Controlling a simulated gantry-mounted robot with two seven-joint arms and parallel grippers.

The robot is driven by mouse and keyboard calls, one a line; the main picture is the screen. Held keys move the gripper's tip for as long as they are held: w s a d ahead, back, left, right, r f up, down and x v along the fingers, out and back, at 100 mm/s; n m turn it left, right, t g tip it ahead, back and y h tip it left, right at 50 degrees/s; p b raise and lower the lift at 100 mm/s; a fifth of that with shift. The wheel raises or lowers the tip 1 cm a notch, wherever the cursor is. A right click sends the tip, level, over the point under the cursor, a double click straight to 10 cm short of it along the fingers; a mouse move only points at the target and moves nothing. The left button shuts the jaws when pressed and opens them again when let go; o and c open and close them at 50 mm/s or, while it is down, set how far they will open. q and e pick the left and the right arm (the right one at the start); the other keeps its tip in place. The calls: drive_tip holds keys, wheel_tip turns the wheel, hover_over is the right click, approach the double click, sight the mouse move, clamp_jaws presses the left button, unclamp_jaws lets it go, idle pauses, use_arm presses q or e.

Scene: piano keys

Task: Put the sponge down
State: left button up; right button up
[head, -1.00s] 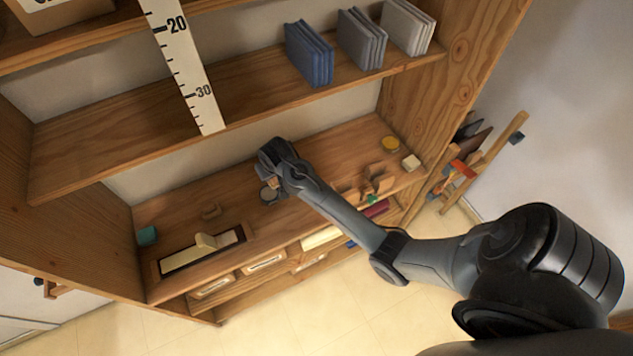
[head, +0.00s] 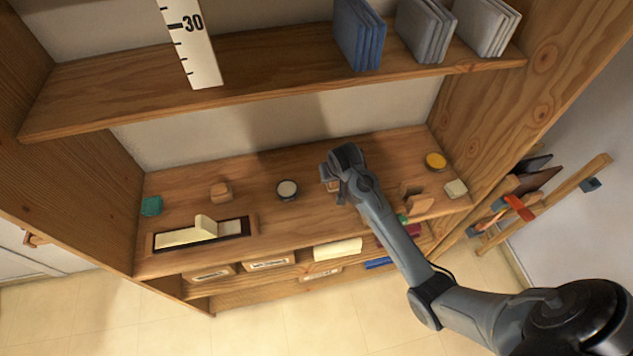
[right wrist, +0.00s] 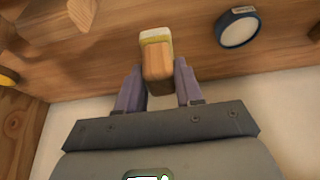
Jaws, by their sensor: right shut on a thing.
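My right gripper (head: 337,176) is over the middle of the wooden shelf (head: 255,178) in the head view. It is shut on a small block, which I take to be the sponge (right wrist: 157,62); it is brown like wood with a yellow and white end. The block sits between the two fingers (right wrist: 158,84) in the right wrist view. In the head view only a bit of it (head: 332,186) shows beside the gripper. I cannot tell whether it touches the shelf. My left gripper is not in view.
A round dark-rimmed tin (head: 287,190) stands left of the gripper. Wooden pieces (head: 418,204), a pale block (head: 456,189) and a yellow disc (head: 436,160) are to the right. A framed tray (head: 250,224) with cream keys and a teal block (head: 151,206) lie left. An upper shelf (head: 270,78) hangs above.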

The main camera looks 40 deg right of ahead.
drive_tip(key=shift+w+a+f, duration=0.25)
drive_tip(key=shift+w+f, duration=0.8)
drive_tip(key=shift+f, duration=0.25)
drive_tip(key=shift+w+a+f, duration=0.3)
drive_tip(key=shift+w+f, duration=0.75)
drive_tip(key=shift+f, duration=0.3)
drive_tip(key=shift+w+a+f, duration=0.25)
drive_tip(key=shift+w+f, duration=0.8)
drive_tip(key=shift+f, duration=0.25)
drive_tip(key=shift+f, duration=0.15)
drive_tip(key=o, duration=0.9)
